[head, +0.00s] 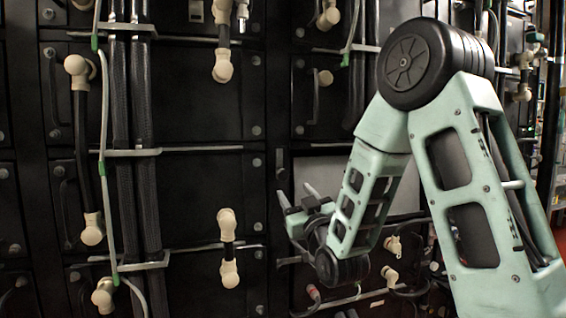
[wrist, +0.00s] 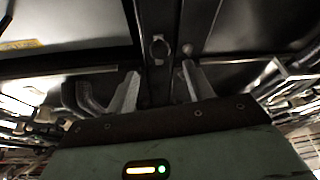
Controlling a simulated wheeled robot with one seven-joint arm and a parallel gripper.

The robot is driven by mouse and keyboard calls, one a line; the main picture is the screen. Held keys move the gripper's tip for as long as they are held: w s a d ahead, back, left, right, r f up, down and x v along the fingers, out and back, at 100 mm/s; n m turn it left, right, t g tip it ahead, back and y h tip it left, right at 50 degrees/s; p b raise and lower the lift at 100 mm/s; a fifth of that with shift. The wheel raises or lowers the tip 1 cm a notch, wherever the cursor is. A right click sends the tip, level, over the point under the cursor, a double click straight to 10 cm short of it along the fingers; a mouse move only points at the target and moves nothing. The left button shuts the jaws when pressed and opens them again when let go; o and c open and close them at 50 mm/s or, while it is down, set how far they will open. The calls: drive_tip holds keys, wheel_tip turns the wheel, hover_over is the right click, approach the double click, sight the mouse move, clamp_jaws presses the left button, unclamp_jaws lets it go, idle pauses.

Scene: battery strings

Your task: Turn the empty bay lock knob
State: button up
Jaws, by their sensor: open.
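My gripper (head: 297,194) is open with nothing between its fingers, in front of the rack beside a bay with a plain grey back (head: 325,172). That bay looks empty; my arm covers part of it. In the wrist view both pale fingers of my gripper (wrist: 160,86) point at a dark upright post. A dark rounded fitting (wrist: 158,48) on the post shows beyond and between the fingertips. It may be the lock knob, but the picture is too dark to be sure. No contact with it shows.
Black battery modules (head: 200,95) with cream connectors (head: 228,230) fill the rack to the left. Cables (head: 130,100) run down the front along metal brackets (head: 140,152). More cream connectors (head: 390,276) and cables sit below and right of my gripper.

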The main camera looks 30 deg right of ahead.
sight(284, 176)
drive_tip(key=p+x, duration=0.5)
drive_tip(key=x, duration=0.3)
drive_tip(key=shift+r, duration=0.15)
drive_tip(key=shift+w+d+r+p, duration=0.1)
drive_tip(key=shift+w+d+p, duration=0.05)
drive_tip(key=shift+w+p, duration=0.4)
drive_tip(key=shift+c, duration=0.3)
drive_tip(key=c, duration=0.9)
